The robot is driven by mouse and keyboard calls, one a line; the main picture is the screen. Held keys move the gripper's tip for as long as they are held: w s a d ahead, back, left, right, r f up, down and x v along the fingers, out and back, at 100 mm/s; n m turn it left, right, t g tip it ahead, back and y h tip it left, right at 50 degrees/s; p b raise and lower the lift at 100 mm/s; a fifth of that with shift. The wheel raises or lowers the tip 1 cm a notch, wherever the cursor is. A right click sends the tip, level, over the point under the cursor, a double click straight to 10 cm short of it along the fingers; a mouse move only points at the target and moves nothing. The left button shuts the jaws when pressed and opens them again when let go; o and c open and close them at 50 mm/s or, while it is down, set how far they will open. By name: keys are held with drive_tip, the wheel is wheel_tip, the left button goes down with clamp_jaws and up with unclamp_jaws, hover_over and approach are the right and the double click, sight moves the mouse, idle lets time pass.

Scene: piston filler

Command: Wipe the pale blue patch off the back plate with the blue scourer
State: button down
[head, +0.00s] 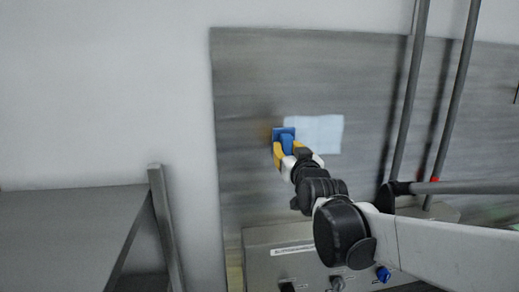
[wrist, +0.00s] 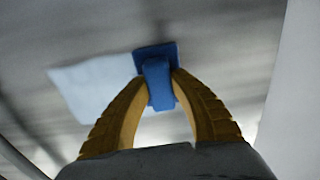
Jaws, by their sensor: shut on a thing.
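The pale blue patch (head: 318,132) is on the grey back plate (head: 300,70), a rough rectangle left of the upright rods. My gripper (head: 287,146), with yellow fingers, is shut on the blue scourer (head: 284,131) and holds it at the patch's left edge. In the wrist view, the scourer (wrist: 157,80) is between the yellow fingers of my gripper (wrist: 160,92), its flat pad towards the plate. The patch (wrist: 92,88) shows to the left of the pad there, partly hidden behind the left finger. I cannot tell whether the pad touches the plate.
Two grey upright rods (head: 410,90) stand in front of the plate on the right, with a horizontal bar (head: 470,187). A control box (head: 275,262) with knobs is below. A grey table (head: 70,225) is at lower left. The plate left of the scourer is clear.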

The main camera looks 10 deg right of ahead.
sight(285, 133)
drive_tip(key=shift+s+r+p, duration=0.1)
drive_tip(key=shift+r+p, duration=0.4)
drive_tip(key=shift+r, duration=0.4)
drive_tip(key=shift+r+p, duration=0.65)
drive_tip(key=shift+r, duration=0.3)
drive_tip(key=shift+s+p, duration=0.7)
drive_tip(key=shift+s, duration=2.15)
drive_tip(key=s+p, duration=0.1)
drive_tip(key=s, duration=0.2)
drive_tip(key=shift+f, duration=0.1)
